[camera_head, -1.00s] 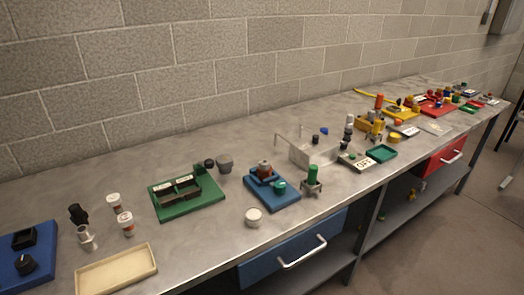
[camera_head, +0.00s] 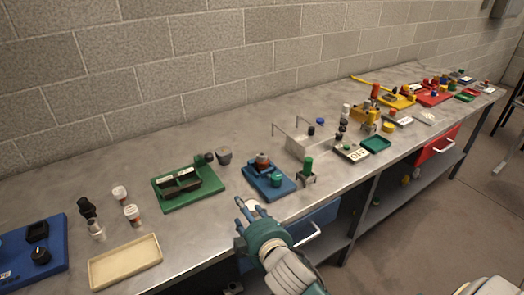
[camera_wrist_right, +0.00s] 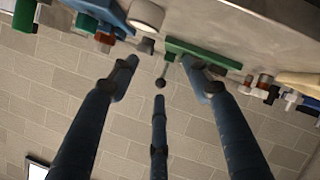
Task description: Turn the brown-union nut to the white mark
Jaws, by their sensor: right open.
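The blue fixture (camera_head: 284,190) lies on the metal bench near its front edge. A brown union (camera_head: 263,161) stands on its rear part, with a teal-green knob-like part (camera_head: 276,180) in front. In the right wrist view the blue base (camera_wrist_right: 98,11) and brown part (camera_wrist_right: 105,38) show at the upper left. I cannot make out a white mark. My right gripper (camera_head: 247,207) is open and empty at the bench's front edge, in front of the fixture and apart from it. Its three spread fingers (camera_wrist_right: 160,75) fill the right wrist view. My left gripper is not in view.
A white round cap (camera_head: 253,204) is close by the right fingertips and shows in the wrist view (camera_wrist_right: 146,14). A green fixture (camera_head: 190,201) lies left, a green-topped stand (camera_head: 308,170) right. A beige tray (camera_head: 125,262) lies front left. The block wall stands behind.

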